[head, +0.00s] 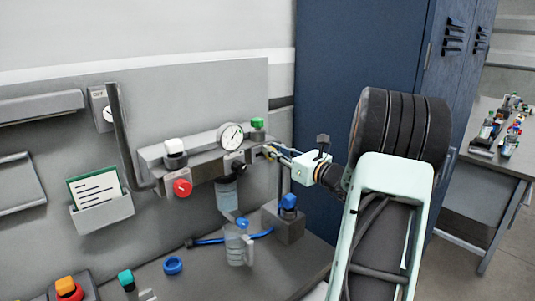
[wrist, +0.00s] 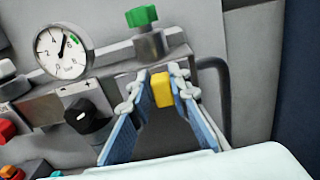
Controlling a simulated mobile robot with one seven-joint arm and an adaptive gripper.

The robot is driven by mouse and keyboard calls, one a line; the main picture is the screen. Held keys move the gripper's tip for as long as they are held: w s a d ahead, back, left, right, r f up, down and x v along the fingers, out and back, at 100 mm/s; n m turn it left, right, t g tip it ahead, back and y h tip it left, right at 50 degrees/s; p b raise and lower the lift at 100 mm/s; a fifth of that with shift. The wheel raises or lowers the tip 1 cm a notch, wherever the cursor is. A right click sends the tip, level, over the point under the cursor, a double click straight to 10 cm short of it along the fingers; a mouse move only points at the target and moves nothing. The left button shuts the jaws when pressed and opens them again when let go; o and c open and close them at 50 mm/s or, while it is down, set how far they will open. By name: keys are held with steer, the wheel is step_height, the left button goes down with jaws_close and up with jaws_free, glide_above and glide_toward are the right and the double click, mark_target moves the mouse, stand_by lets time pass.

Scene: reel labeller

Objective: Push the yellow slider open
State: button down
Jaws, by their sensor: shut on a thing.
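The yellow slider (wrist: 161,89) is a small block on the grey valve bar, below a green knob (wrist: 142,16). In the wrist view my gripper (wrist: 157,90) has its blue-padded fingers on either side of the slider, with the tips shut on it. In the head view my gripper (head: 273,152) reaches in from the right to the right end of the bar, below the green knob (head: 257,123). The slider is mostly hidden there by the fingers. How far it is along its travel cannot be told.
A pressure gauge (wrist: 63,51) and a black knob (wrist: 84,116) sit left of the slider. A red knob (head: 182,187) is farther left on the bar. A clear jug (head: 238,245) and a blue-topped grey block (head: 287,222) stand below. A blue cabinet (head: 350,60) is behind my arm.

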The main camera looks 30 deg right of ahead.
steer(key=shift+d+r, duration=0.15)
steer(key=shift+d, duration=0.1)
steer(key=c, duration=1.8)
jaws_free()
steer(key=shift+d, duration=0.1)
steer(key=s+d, duration=0.1)
steer(key=s, duration=1.1)
steer(key=shift+d, duration=0.25)
steer(key=shift+w, duration=0.1)
